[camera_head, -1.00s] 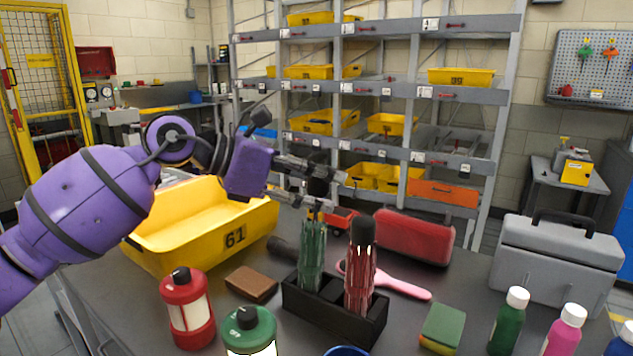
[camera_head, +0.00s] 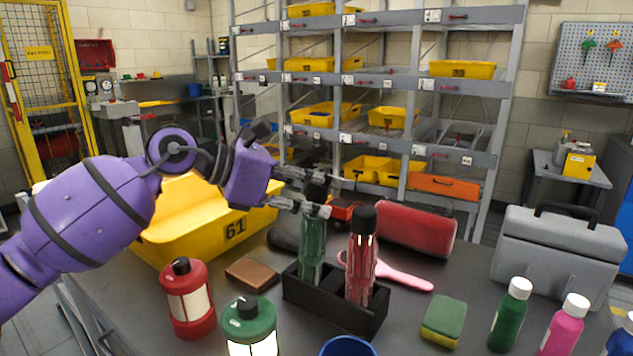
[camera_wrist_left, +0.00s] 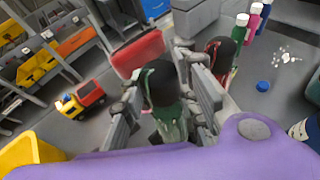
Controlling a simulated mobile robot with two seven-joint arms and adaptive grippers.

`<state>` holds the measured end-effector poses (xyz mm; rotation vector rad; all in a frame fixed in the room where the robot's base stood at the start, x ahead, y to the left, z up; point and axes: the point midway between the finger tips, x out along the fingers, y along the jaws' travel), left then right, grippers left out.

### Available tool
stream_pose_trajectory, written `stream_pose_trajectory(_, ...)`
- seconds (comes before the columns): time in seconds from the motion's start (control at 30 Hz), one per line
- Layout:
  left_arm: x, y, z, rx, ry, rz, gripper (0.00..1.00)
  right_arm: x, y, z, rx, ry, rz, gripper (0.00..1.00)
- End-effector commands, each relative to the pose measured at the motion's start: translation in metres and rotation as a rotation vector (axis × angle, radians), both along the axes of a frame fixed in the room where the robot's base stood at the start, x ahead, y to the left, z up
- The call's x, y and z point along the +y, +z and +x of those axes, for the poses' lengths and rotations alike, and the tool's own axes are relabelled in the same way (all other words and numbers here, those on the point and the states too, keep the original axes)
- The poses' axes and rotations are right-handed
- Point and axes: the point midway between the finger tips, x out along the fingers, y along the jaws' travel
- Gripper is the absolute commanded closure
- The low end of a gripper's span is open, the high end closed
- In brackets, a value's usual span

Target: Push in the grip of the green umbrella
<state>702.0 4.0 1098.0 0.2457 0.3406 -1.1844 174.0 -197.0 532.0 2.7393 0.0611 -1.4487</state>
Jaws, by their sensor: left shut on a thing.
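The green umbrella (camera_head: 312,250) stands upright, folded, in the left slot of a black stand (camera_head: 335,309). Its black grip (camera_head: 316,191) is at the top, close above the green canopy. My left gripper (camera_head: 328,197) is shut on this grip, with one finger on each side. In the left wrist view the grip (camera_wrist_left: 160,84) sits between the fingers, and the green canopy (camera_wrist_left: 174,126) shows below it. The fingers cover part of the grip. My right gripper is not in view.
A red umbrella (camera_head: 361,268) with a black grip stands close by in the right slot. A yellow bin (camera_head: 205,238), a red case (camera_head: 415,229), a pink brush (camera_head: 400,279), a brown block (camera_head: 251,274) and a red canister (camera_head: 187,300) surround the stand.

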Motion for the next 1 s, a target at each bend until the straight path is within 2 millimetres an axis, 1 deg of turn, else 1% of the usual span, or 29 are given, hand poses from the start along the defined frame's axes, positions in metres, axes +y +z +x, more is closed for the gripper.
stream_pose_trajectory(0.07,0.0,0.001,0.0,-0.001,0.001,-0.001,1.0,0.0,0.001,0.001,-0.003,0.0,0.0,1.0)
stream_pose_trajectory(0.1,0.0,0.001,0.0,-0.001,0.001,-0.001,0.69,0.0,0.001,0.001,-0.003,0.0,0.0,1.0)
stream_pose_trajectory(0.2,0.0,0.002,0.0,-0.002,0.001,-0.001,0.56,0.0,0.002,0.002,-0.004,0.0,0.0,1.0)
stream_pose_trajectory(0.23,0.0,0.002,0.0,-0.002,0.001,-0.001,0.54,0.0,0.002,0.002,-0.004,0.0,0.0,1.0)
stream_pose_trajectory(0.5,0.001,0.002,0.0,-0.001,0.001,-0.002,0.54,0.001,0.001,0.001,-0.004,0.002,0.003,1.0)
stream_pose_trajectory(0.63,0.008,0.005,-0.002,-0.002,0.003,-0.002,0.54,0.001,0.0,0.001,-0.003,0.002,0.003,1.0)
stream_pose_trajectory(0.77,0.026,0.013,-0.009,-0.003,0.004,-0.001,0.54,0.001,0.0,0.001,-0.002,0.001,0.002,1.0)
stream_pose_trajectory(1.0,0.071,0.032,-0.026,-0.001,0.004,0.0,0.54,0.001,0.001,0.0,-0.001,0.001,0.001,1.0)
